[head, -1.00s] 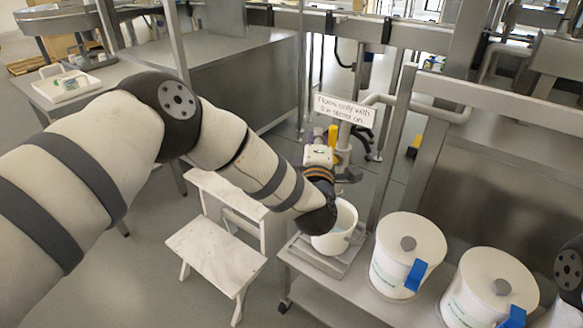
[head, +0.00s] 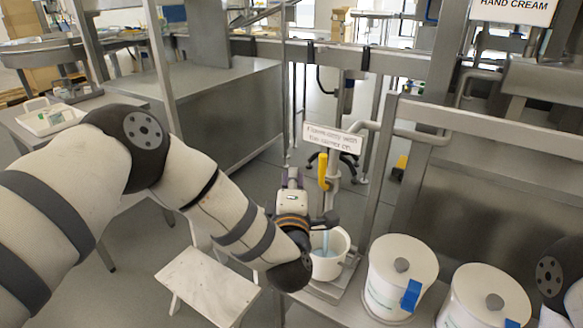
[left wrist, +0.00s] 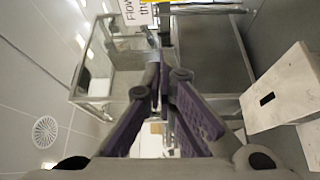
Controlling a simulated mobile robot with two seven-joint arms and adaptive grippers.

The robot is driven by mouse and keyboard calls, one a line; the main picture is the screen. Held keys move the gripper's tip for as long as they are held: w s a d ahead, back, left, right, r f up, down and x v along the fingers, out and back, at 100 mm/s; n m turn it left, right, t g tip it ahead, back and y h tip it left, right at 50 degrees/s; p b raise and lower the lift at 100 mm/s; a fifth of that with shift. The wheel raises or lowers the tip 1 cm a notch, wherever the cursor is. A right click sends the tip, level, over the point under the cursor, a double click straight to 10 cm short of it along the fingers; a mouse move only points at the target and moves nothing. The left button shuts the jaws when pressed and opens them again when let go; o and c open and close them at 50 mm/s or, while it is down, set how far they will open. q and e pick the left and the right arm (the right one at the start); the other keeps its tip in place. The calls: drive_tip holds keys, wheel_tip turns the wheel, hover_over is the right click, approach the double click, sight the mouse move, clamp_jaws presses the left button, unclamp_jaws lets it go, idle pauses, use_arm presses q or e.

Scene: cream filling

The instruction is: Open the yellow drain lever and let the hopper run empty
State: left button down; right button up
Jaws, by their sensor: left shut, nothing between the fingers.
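The yellow drain lever (head: 323,170) stands upright on the metal outlet pipe, just below the sign. A thin pale-blue stream (head: 325,242) runs from the outlet into an open white bucket (head: 334,268) below. My left gripper (head: 292,176) is shut and empty, left of the lever and apart from it. In the left wrist view its purple fingers (left wrist: 160,82) point at the frame, with a sliver of yellow at the top edge. The hopper and its level cannot be made out. My right gripper is out of view.
A sign (head: 333,138) about flow and the stirrer hangs beside the outlet. Two lidded white buckets (head: 400,280) (head: 484,300) with blue tags stand right of the open one. A white step stool (head: 205,283) stands on the floor at left.

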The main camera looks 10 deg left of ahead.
use_arm(q)
drive_tip(key=s, duration=0.3)
drive_tip(key=shift+s+d+f, duration=0.1)
drive_tip(key=shift+s+d, duration=0.1)
drive_tip(key=shift+s, duration=0.1)
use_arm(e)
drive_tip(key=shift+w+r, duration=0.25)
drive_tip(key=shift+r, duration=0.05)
use_arm(q)
drive_tip(key=s+a+f+m+g+h, duration=0.2)
drive_tip(key=s+f+m+g+h, duration=0.3)
drive_tip(key=s+f+m+g, duration=1.15)
drive_tip(key=s+a+f+m+g, duration=0.1)
drive_tip(key=s+a+f, duration=0.1)
drive_tip(key=s, duration=0.9)
drive_tip(key=s+a+f+g+y+p, duration=0.1)
drive_tip(key=s+a+f+g, duration=0.1)
drive_tip(key=s, duration=0.9)
drive_tip(key=s+a+f+m+g, duration=0.1)
drive_tip(key=s+a+f, duration=0.2)
drive_tip(key=s, duration=0.8)
drive_tip(key=shift+s+a+f+m+y, duration=0.15)
drive_tip(key=shift+a+f+m+y, duration=0.25)
drive_tip(key=shift+a, duration=0.85)
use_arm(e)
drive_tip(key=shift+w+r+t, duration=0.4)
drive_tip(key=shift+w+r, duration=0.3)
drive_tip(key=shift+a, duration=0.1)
